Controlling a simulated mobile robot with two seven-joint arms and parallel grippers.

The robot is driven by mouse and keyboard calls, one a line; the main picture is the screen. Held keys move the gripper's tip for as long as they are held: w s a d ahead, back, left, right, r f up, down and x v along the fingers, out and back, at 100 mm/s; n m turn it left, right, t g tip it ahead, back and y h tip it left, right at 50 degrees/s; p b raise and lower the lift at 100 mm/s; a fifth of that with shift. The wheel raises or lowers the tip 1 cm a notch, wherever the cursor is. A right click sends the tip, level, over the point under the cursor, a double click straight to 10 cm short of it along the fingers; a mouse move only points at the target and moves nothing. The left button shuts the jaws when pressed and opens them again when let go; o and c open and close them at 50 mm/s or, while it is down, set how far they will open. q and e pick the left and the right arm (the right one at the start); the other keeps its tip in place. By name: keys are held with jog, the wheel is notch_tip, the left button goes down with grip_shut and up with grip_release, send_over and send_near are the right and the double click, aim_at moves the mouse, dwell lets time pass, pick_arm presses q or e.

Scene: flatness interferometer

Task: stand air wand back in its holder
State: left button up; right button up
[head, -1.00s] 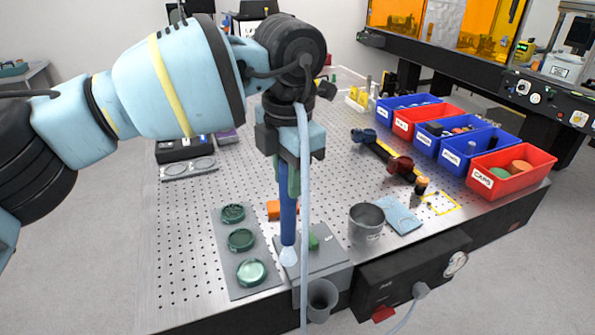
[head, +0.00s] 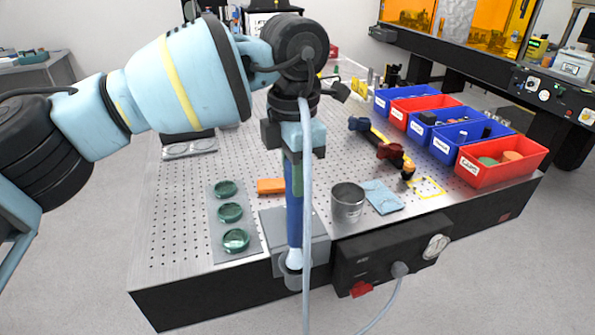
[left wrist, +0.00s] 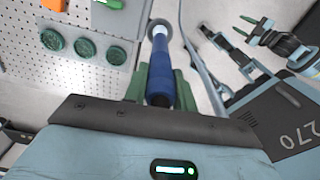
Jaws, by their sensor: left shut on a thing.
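The air wand (head: 294,212) has a blue body, a pale tip and a light hose hanging beside it. My left gripper (head: 293,165) is shut on its upper part and holds it upright, tip down. The holder (head: 291,280) is a grey cup on the table's front edge. In the head view the wand's tip overlaps the cup's mouth; I cannot tell whether it is inside or just above. In the left wrist view the wand (left wrist: 160,80) runs away between the green fingers (left wrist: 152,88). My right gripper (left wrist: 246,26) shows there too, its green fingers apart and empty.
A grey plate with green round optics (head: 230,212) lies left of the wand. An orange block (head: 270,186), a metal cup (head: 347,203) and a blue cloth (head: 383,197) are nearby. A black box with a gauge (head: 390,255) hangs right of the holder. Bins line the right.

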aim_at(294, 227)
pick_arm(q)
jog(key=shift+f, duration=0.1)
